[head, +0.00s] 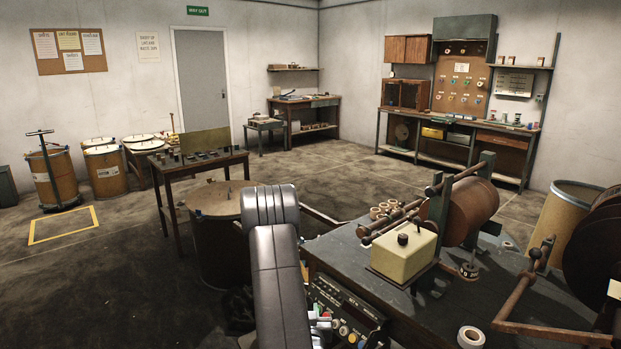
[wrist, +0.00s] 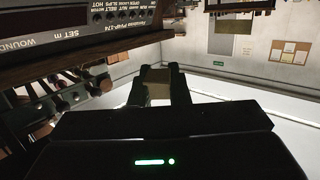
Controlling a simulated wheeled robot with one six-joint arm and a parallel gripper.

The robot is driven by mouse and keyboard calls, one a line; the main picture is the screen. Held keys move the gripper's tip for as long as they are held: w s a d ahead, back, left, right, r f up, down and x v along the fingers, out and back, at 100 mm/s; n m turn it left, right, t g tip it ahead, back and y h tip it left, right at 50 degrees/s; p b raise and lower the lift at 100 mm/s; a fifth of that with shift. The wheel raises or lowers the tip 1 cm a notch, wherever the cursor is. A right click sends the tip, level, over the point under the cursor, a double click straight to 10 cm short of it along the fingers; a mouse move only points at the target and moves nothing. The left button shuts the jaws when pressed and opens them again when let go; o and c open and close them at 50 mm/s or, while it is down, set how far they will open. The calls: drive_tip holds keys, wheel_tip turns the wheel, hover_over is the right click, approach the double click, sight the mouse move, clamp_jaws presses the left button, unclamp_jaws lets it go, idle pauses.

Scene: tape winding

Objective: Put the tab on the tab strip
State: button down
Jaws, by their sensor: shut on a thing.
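My gripper (wrist: 158,88) shows in the wrist view, its two dark fingers closed on a small tan, flat-looking piece, which I take to be the tab (wrist: 157,74). The tab sits between the fingertips; its far side is hidden. I cannot pick out the tab strip with certainty in either view.
A control panel (wrist: 100,17) with printed labels is close by, upper left in the wrist view. In the head view, the bench (head: 405,305) carries a cream box (head: 403,256), a brown drum (head: 470,210) and a tape roll (head: 471,337). A dark table (head: 200,163) stands behind.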

drive_tip(key=s+f+p, duration=0.1)
drive_tip(key=s+f, duration=0.3)
drive_tip(key=shift+s+f, duration=0.25)
drive_tip(key=shift+s, duration=0.05)
drive_tip(key=shift+d, duration=0.1)
idle(0.4)
